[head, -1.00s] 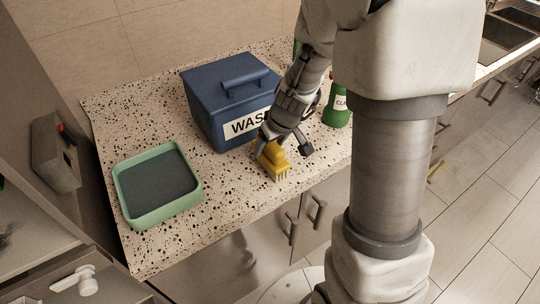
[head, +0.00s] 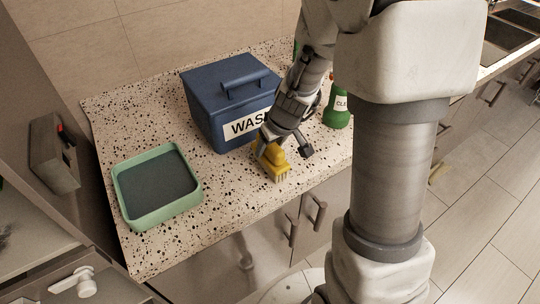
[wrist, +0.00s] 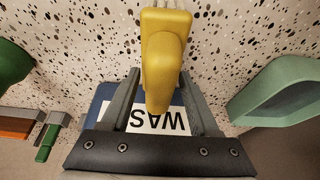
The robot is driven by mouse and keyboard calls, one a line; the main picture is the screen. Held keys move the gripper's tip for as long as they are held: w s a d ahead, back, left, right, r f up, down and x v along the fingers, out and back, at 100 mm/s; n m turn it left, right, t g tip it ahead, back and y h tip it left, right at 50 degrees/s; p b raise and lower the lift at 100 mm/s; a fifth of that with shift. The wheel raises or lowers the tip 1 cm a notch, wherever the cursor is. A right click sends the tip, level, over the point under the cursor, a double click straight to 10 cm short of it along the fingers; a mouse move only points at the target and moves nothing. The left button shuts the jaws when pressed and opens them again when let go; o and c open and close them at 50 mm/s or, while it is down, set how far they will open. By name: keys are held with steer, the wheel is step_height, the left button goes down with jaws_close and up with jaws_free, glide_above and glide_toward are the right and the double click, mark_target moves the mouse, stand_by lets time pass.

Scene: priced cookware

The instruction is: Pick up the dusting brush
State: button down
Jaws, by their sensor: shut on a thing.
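The yellow dusting brush (head: 275,165) is at the front of the speckled counter, in front of the blue bin. In the wrist view its yellow body (wrist: 165,45) points away from me, and its handle runs back between my fingers. My gripper (head: 282,150) comes down over the brush from the upper right and is shut on its handle. In the wrist view a finger of my gripper (wrist: 160,78) stands on each side of the handle. The bristles point toward the counter; I cannot tell whether they touch it.
The blue lidded bin (head: 205,107) with a partly hidden "WAS" label stands close behind the brush. A green tray (head: 161,217) with a dark inside is at the left. A green bottle (head: 337,117) stands right of my gripper. The counter (head: 225,205) between tray and brush is clear.

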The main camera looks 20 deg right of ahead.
steer(key=shift+r, duration=0.15)
steer(key=shift+r+p, duration=0.45)
steer(key=shift+p, duration=0.25)
step_height(320, 180, up, 3)
steer(key=shift+w+r+p, duration=0.1)
steer(key=shift+r+p, duration=0.1)
steer(key=shift+p, duration=0.4)
steer(key=d+r+b, duration=0.1)
steer(key=d+r, duration=0.6)
steer(key=d, duration=0.4)
steer(key=shift+w+d+b, duration=0.3)
steer(key=shift+w+d, duration=0.05)
